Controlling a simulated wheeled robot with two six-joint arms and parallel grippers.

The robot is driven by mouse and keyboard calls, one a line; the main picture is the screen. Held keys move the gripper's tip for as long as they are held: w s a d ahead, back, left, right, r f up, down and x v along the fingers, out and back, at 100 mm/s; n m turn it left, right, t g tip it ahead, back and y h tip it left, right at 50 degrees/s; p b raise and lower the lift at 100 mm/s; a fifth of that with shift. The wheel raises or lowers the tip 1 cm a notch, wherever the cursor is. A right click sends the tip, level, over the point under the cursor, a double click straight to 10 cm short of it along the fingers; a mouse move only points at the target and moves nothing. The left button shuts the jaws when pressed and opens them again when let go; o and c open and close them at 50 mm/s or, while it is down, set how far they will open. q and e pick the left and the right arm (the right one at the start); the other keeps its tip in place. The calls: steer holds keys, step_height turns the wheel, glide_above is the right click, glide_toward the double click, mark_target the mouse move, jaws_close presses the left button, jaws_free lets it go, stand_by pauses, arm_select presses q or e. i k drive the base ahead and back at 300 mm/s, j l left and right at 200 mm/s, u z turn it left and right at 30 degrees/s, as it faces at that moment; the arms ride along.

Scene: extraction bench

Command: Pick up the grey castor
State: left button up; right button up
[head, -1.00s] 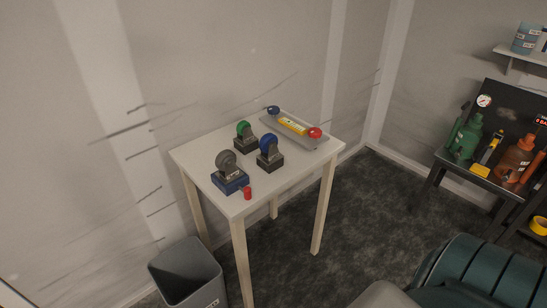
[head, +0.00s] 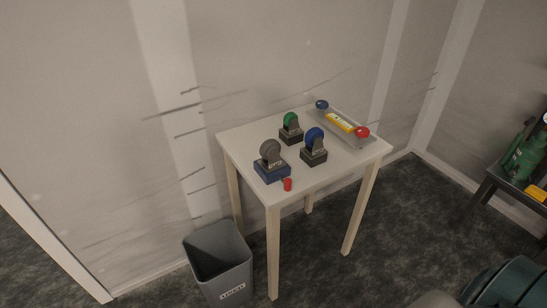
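The grey castor (head: 270,151) stands upright in a blue block (head: 271,171) at the near left part of a small white table (head: 236,138). Behind it is a green castor (head: 290,121) on a dark block, and to its right a blue castor (head: 314,139) on a dark block. A small red piece (head: 287,184) sits beside the front of the blue block. Neither of my grippers shows in the head view.
A grey tray (head: 353,139) with a yellow item, a blue knob and a red knob lies at the table's back right. A grey bin (head: 218,262) stands on the floor at the table's left. A dark bench with a green bottle (head: 525,160) is at far right. Walls stand behind the table.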

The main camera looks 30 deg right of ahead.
mark_target(269, 150)
steer(key=i+l, duration=0.1)
steer(key=l, duration=0.6)
steer(key=i+l+u, duration=0.1)
steer(key=l, duration=0.6)
steer(key=i+l, duration=0.15)
steer(key=l, duration=0.55)
steer(key=u, duration=0.05)
